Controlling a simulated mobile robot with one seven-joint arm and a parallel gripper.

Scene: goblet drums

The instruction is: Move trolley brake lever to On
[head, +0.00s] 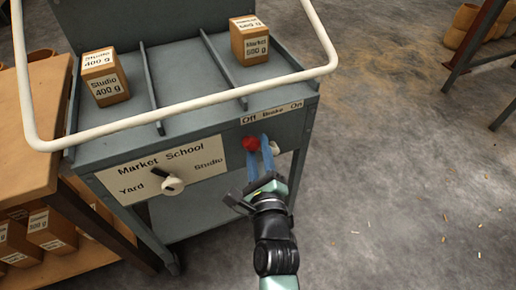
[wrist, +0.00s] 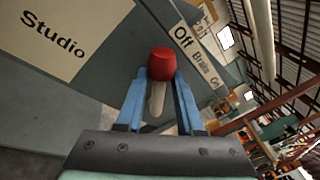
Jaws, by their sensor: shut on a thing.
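The trolley brake lever has a red knob (head: 250,143), which sits below the "Off" end of the "Off Brake On" label (head: 272,113) on the trolley's front panel. In the wrist view the red knob (wrist: 163,64) and its pale stem (wrist: 157,98) are between the blue fingers. My gripper (head: 259,140) reaches up to the panel from below and is shut on the lever. A pale round part (head: 274,148) shows just right of the fingers. The fingers partly hide the stem in the head view.
A pale selector knob (head: 172,184) is to the left on the panel. The floor at right is mostly clear.

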